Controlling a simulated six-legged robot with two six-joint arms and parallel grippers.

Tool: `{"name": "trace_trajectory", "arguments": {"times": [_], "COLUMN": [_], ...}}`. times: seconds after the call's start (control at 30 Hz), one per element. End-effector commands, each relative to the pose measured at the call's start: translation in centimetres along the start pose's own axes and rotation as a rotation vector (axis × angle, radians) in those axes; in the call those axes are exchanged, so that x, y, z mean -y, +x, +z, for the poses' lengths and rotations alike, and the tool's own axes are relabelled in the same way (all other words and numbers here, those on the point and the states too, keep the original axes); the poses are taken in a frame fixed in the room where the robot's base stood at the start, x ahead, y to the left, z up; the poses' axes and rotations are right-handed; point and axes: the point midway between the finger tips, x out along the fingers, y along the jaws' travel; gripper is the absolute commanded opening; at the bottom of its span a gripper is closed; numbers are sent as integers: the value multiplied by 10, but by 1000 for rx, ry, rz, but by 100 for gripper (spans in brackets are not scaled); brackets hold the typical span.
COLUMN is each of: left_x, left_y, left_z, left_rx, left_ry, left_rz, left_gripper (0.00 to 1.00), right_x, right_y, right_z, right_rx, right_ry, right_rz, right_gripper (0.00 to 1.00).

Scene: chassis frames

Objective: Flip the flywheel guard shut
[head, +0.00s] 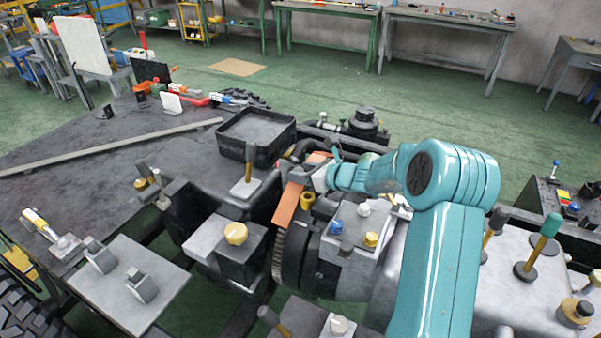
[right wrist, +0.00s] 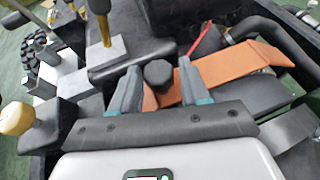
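The orange flywheel guard (head: 286,207) is a bent flat strip above the toothed flywheel (head: 279,256), in the middle of the head view. Its far part shows past my right gripper. In the right wrist view the orange guard (right wrist: 238,68) runs from between the fingers to the upper right. My right gripper (head: 308,178) is over the guard. Its two fingers (right wrist: 158,85) are apart, with a dark knob (right wrist: 158,75) between them; I cannot tell whether they touch it. My right arm hides part of the machine. My left gripper is not in view.
A black square tray (head: 256,133) stands behind the guard. Yellow (head: 236,233) and blue (head: 336,227) knobs stand on blocks near the flywheel. A lever with a yellow stem (head: 248,170) rises left of the gripper. Workbenches stand far back.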

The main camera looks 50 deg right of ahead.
Motion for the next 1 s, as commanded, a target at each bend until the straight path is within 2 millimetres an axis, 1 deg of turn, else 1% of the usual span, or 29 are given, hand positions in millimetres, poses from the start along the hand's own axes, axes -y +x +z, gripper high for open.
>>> {"name": "trace_trajectory", "arguments": {"times": [0.33, 0.47, 0.57, 0.8, 0.9, 1.0], "left_x": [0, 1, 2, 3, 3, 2], "left_y": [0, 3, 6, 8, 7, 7], "left_z": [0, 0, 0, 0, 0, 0], "left_rx": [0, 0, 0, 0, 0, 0], "left_ry": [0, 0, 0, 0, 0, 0], "left_rz": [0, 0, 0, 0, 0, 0], "left_gripper": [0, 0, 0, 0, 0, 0], "right_x": [0, 1, 1, 2, 1, 1], "right_y": [-1, -13, -35, -100, -124, -143], "right_z": [1, 1, 0, 1, 1, 0], "right_rx": [3, 4, 4, 4, 4, 3], "right_ry": [-1, -1, -2, -1, -1, 0], "right_rz": [1, -2, -4, -6, -6, -4], "right_gripper": [60, 60, 60, 60, 60, 60]}}
